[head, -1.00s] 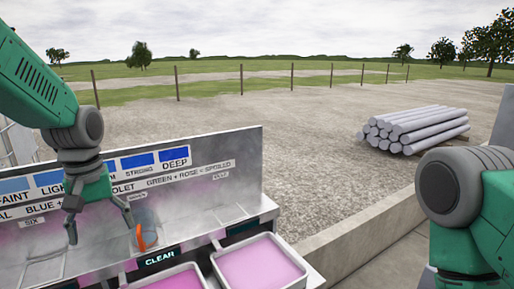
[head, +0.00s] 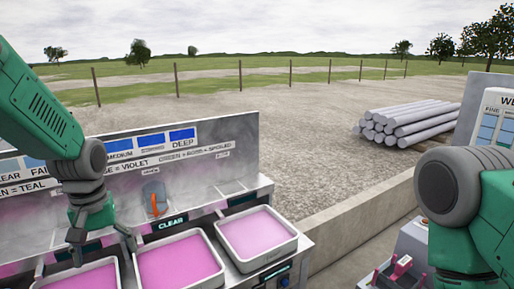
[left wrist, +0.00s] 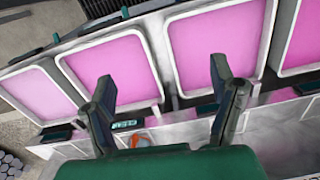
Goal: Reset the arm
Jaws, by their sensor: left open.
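My left gripper (head: 103,250) hangs down over the bench at the left of the head view, open with nothing between its fingers. In the left wrist view its two fingers (left wrist: 162,75) are spread apart above the bench, with pink trays beyond them. My right arm's link shows at the right edge of the head view, and its gripper is out of view.
Pink-filled trays (head: 180,233) (head: 257,210) line the bench front. A grey cup with an orange handle (head: 154,203) stands behind them, near the CLEAR label (head: 173,222). A labelled back panel (head: 225,150) rises behind. A white sign (head: 495,122) stands at right.

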